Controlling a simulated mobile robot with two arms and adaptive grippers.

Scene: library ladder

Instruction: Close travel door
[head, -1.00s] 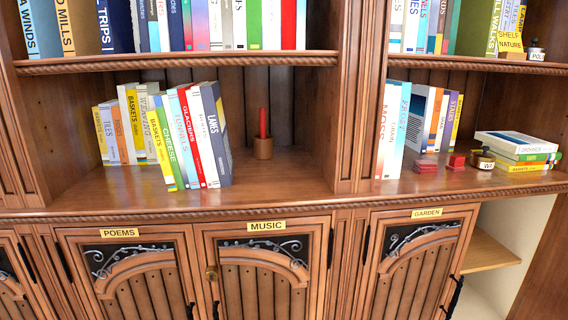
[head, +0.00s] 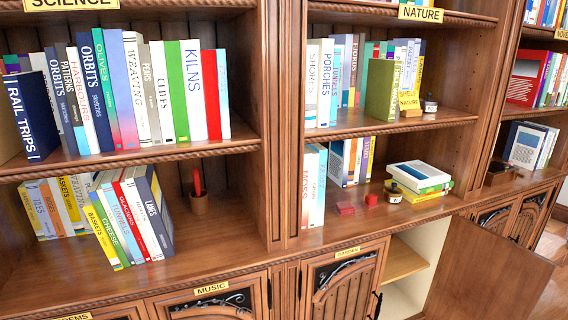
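A wooden cabinet door (head: 485,272) at the lower right stands swung open, sticking out from the bookcase with its plain brown face toward me. No label shows on it, so I cannot read whether it says travel. To its left is an open compartment (head: 408,262) with a pale interior and one wooden shelf. The door labelled GARDEN (head: 340,285) is left of that compartment and looks closed. The open door's lower part is cut off by the frame. Neither of my grippers is in view.
The MUSIC door (head: 215,303) is at the bottom left. Books fill the shelves above. Floor shows at the far right (head: 553,240).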

